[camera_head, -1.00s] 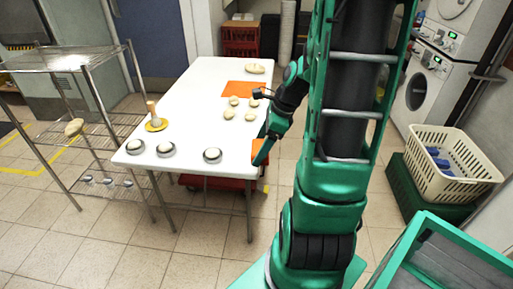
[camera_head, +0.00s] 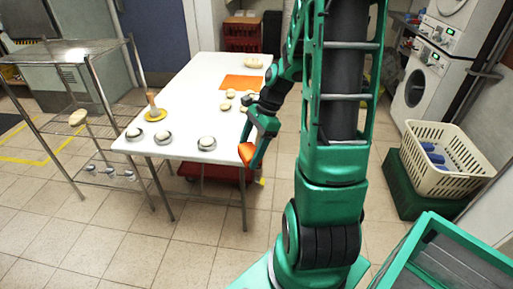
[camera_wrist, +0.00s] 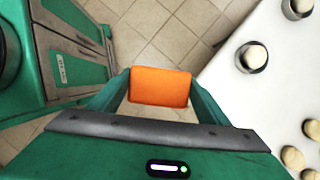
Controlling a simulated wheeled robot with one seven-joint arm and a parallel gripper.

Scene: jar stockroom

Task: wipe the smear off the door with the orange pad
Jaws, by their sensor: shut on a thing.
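The orange pad (camera_head: 246,153) is in my gripper (camera_head: 256,152), just off the front right corner of the white table. In the wrist view the orange pad (camera_wrist: 160,87) fills the gap between the two green fingers of my gripper (camera_wrist: 158,92), which are shut on its sides, with tiled floor beneath. A blue door (camera_head: 158,38) stands at the back left, beyond the table and partly hidden by the shelf rack. I see no smear on its visible part, and I cannot tell whether this is the task's door.
The white table (camera_head: 190,92) carries round pale buns, metal cups, a yellow disc with a wooden piece, and an orange sheet (camera_head: 242,82). A wire shelf rack (camera_head: 75,52) stands left. A cream basket (camera_head: 440,180) and washing machines are at right. Floor before the table is clear.

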